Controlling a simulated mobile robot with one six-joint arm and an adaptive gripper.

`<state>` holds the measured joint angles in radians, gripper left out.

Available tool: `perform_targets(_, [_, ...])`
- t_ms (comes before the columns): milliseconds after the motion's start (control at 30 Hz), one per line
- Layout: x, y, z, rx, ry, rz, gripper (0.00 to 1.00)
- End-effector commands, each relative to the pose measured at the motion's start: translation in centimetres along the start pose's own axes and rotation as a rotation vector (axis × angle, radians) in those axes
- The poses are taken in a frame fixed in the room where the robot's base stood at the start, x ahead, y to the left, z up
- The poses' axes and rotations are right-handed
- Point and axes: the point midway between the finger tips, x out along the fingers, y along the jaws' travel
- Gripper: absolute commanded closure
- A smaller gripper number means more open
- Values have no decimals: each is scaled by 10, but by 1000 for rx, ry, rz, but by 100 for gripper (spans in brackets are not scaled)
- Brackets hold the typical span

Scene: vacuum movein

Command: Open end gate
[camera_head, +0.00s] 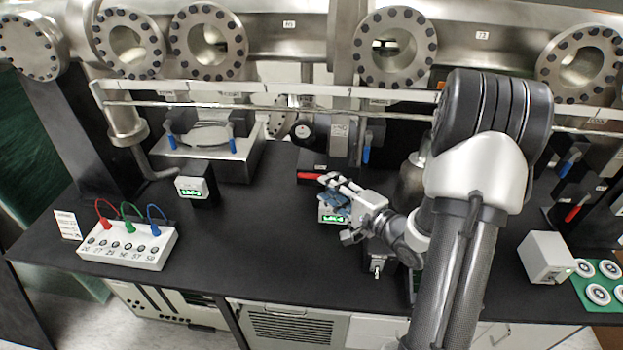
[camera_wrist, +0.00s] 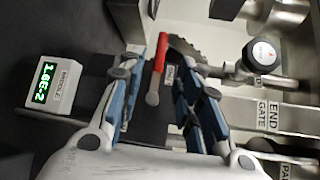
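The END GATE label (camera_wrist: 272,116) is on a metal valve body at the right of the wrist view; the body (camera_head: 339,138) also shows behind my gripper in the head view. A red-handled lever (camera_wrist: 157,67) shows between my fingers in the wrist view, and its red grip (camera_head: 310,176) lies just left of my fingertips in the head view. A round black knob with a white face (camera_wrist: 261,55) sits beside the label. My gripper (camera_head: 334,185) is open, its blue-padded fingers (camera_wrist: 157,80) apart on either side of the lever. I cannot tell whether they touch it.
A MIDDLE readout (camera_wrist: 54,85) with green digits stands close to my gripper. A blue-handled lever (camera_head: 366,150) hangs right of the end gate. A long metal rail (camera_head: 270,108) crosses above the bench.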

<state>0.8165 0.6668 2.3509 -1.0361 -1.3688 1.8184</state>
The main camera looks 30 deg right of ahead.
Motion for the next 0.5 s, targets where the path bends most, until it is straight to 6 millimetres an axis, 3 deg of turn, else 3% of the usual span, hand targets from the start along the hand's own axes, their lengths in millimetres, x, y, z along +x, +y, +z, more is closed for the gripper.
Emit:
perform_targets(200, [47,2,1,-2,-4,0,68])
perform_targets(500, [80,1,0,-1,0,1,68])
